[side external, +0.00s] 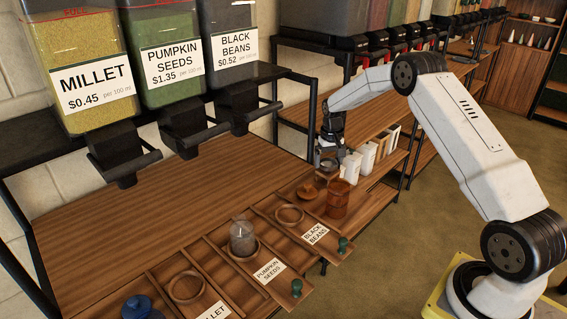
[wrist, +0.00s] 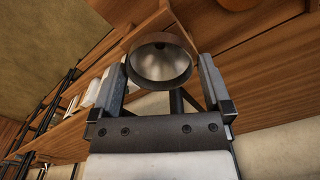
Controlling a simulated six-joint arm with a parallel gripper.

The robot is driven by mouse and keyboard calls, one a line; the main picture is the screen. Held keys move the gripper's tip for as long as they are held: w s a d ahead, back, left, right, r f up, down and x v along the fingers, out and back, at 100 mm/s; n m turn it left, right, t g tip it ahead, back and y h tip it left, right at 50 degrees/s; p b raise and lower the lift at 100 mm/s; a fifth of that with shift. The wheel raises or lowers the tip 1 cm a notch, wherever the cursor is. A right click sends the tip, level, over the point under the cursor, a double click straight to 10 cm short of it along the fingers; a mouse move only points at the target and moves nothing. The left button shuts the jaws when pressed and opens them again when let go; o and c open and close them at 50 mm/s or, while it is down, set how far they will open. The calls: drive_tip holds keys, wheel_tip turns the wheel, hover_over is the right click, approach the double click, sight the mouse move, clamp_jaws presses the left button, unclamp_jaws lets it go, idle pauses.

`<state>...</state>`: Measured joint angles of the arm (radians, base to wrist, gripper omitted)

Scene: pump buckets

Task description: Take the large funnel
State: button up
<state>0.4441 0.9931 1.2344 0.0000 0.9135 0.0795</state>
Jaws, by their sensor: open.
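The large funnel (wrist: 160,62) is in the wrist view, a round metal piece with a dark rim, a grey inside and a small hole. It sits between the two fingers of my gripper (wrist: 162,85), which are open on either side of it. Whether a finger touches it I cannot tell. In the side external view my gripper (side external: 327,156) points down at the far right end of the wooden counter, with the funnel (side external: 328,168) small and partly hidden at its fingers.
A brown wooden jar (side external: 338,198) and a brown knobbed piece (side external: 307,190) stand close to my gripper. White containers (side external: 350,165) are behind it on a shelf. A glass jar (side external: 243,238) stands by the pumpkin seeds label. The counter's left part (side external: 130,215) is clear below the dispensers.

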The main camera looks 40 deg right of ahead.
sight(329, 162)
drive_tip(key=shift+c, duration=0.2)
drive_tip(key=c, duration=0.7)
drive_tip(key=shift+o, duration=0.2)
drive_tip(key=shift+r, duration=0.15)
drive_tip(key=shift+r, duration=2.9)
